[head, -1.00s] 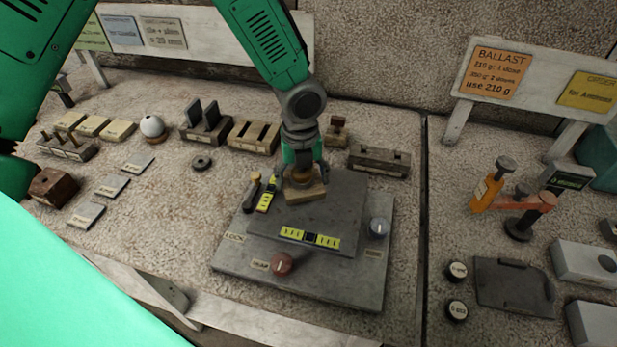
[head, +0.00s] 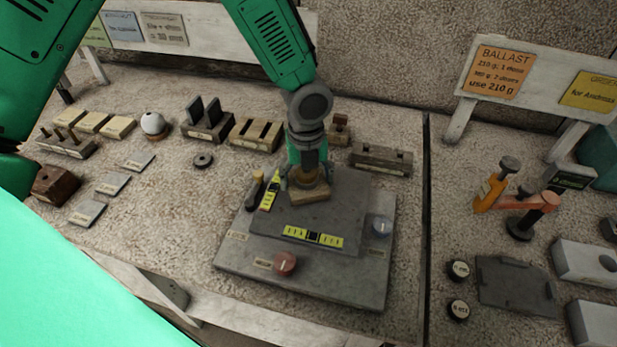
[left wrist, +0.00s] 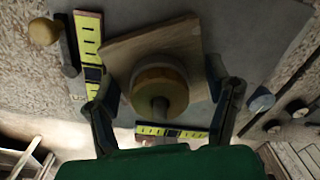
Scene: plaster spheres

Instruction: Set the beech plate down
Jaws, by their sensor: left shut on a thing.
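The beech plate (head: 312,194) is a pale square wooden piece at the back middle of a dark grey slab (head: 345,205). My left gripper (head: 308,176) points down and is shut on it from above. In the left wrist view, the plate (left wrist: 195,42) shows below a round wooden knob with a stem, between the fingers of my left gripper (left wrist: 165,95). The plate's underside is hidden, so I cannot tell whether it touches the slab. My right gripper is not in view.
The slab carries yellow levels (head: 313,237), a red knob (head: 285,264) and a blue-grey knob (head: 381,226). A dark-handled tool with a wooden end (head: 255,190) stands left of the plate. Wooden racks (head: 255,134) lie behind. An orange-handled tool (head: 490,192) stands to the right.

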